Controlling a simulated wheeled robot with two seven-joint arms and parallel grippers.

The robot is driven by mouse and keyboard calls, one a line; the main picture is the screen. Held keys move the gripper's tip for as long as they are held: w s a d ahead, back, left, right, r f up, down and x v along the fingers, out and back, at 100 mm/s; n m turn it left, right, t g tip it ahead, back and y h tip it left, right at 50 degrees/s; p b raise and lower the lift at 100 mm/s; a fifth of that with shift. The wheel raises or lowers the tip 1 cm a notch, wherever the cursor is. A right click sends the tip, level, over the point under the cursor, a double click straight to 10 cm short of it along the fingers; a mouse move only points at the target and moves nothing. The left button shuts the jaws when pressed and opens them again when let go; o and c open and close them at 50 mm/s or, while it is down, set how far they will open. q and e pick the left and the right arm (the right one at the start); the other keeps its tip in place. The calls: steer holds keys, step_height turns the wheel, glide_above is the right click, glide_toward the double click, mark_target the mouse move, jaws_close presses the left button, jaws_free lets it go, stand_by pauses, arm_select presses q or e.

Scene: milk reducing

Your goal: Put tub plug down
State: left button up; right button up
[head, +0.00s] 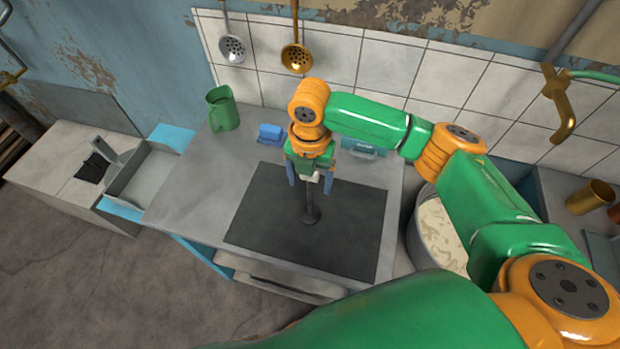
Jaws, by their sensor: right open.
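The tub plug (310,215) is a small dark piece with a round base and a thin upright stem. It appears to stand on the dark flat panel (350,233) of the counter. My right gripper (310,178) points down directly above it, with its two blue fingers apart on either side of the stem's line. The fingers do not appear to press on the plug. The top of the stem is partly hidden by the gripper. My left gripper is not in view.
A green jug (222,109), a blue block (270,133) and a teal box (362,148) stand at the counter's back. A pot (437,228) with pale contents is at right. Ladles (232,47) hang above. An open drawer (285,277) shows in front.

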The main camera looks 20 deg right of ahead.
step_height(320, 180, up, 12)
steer(key=shift+b, duration=0.5)
